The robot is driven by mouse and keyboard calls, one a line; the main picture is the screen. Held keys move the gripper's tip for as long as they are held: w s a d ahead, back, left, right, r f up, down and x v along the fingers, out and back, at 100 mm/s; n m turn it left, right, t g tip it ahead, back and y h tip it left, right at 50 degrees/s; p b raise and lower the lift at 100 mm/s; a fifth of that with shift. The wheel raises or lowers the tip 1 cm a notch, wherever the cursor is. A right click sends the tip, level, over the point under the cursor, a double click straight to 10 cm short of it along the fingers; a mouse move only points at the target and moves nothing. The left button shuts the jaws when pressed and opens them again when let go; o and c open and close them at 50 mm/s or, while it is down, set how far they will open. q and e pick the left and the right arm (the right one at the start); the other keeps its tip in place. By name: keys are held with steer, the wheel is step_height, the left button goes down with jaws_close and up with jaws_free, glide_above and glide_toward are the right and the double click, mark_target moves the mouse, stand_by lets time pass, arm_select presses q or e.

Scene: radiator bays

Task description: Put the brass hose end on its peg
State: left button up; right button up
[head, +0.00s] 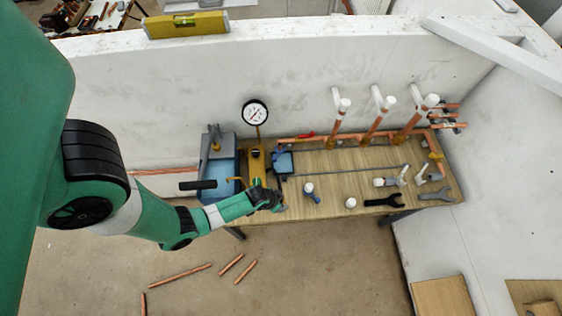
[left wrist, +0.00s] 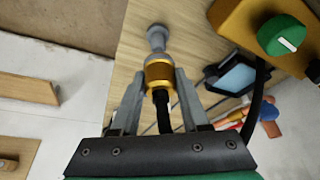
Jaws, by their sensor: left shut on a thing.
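The brass hose end (left wrist: 158,76) is between the two fingers of my left gripper (left wrist: 158,88) in the left wrist view, with the black hose (left wrist: 163,112) running back from it. A grey, round-headed peg-like piece (left wrist: 156,38) lies directly beyond the brass, in line with it. I cannot tell whether the brass is seated on it or only in front of it. In the head view my left gripper (head: 270,198) is at the bench's front edge, below the yellow pump body (head: 256,160); the hose end is too small to make out there. My right gripper is not in view.
The pump's green knob (left wrist: 283,35) and yellow body are close on the right in the wrist view. A pressure gauge (head: 256,112) stands above the pump. Copper pipes (head: 372,128) rise at the bench's back. Wrenches (head: 383,201) and white caps lie to the right.

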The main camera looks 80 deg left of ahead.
arm_select(q)
steer(key=shift+f+b, duration=1.55)
steer(key=shift+f, duration=0.4)
steer(key=shift+f+b, duration=0.8)
steer(key=shift+f, duration=0.1)
steer(key=o, duration=1.1)
steer(key=p+v, duration=0.6)
steer(key=v, duration=0.5)
steer(key=shift+s+r, duration=0.1)
steer(key=shift+r, duration=0.3)
